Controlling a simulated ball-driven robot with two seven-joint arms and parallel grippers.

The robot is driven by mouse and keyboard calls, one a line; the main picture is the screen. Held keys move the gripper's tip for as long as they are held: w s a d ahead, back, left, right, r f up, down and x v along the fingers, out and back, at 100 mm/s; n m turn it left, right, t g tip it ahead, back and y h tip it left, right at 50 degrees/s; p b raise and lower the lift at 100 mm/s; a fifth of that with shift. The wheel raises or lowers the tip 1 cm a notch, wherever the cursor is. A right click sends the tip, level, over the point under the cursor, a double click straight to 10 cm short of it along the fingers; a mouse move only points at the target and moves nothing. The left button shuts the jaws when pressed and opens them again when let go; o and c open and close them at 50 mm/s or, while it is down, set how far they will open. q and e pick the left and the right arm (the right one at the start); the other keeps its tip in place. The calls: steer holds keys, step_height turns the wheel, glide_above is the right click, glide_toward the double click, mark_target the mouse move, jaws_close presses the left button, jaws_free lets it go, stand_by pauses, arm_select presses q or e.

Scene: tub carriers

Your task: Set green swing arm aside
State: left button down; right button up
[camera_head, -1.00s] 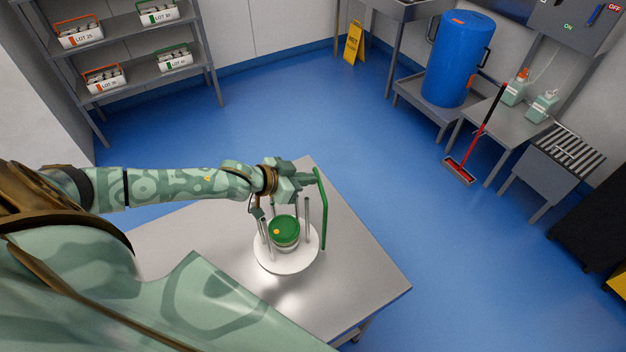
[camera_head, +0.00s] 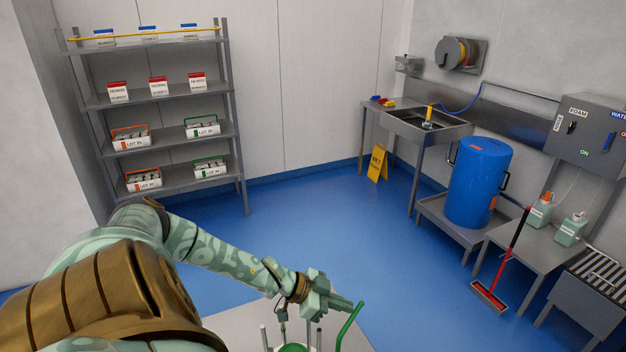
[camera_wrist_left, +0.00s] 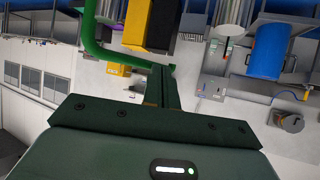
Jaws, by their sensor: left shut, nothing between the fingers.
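The green swing arm (camera_head: 349,325) is a bent green bar at the bottom of the head view, right of my left gripper (camera_head: 347,306). Its lower part is cut off by the frame. In the left wrist view the green swing arm (camera_wrist_left: 91,38) runs from the top edge and bends behind the fingers. My left gripper (camera_wrist_left: 164,88) is shut and empty, its fingertips close to the bar; I cannot tell if they touch. A green lid (camera_head: 293,348) shows between thin grey posts below the gripper, mostly cut off. My right gripper is out of view.
The steel table (camera_head: 240,322) lies under my left arm, largely cut off. A shelf rack (camera_head: 163,97) with labelled carriers stands at the back left. A blue drum (camera_head: 477,185), a sink (camera_head: 425,122) and a red squeegee (camera_head: 489,294) stand to the right. Blue floor between is clear.

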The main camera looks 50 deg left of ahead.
arm_select(q)
steer(key=shift+w+d, duration=0.15)
steer(key=shift+w, duration=0.05)
stand_by(0.5)
steer(key=p+v, duration=0.3)
steer(key=v, duration=1.3)
steer(key=shift+p, duration=0.4)
steer(key=shift+s, duration=0.1)
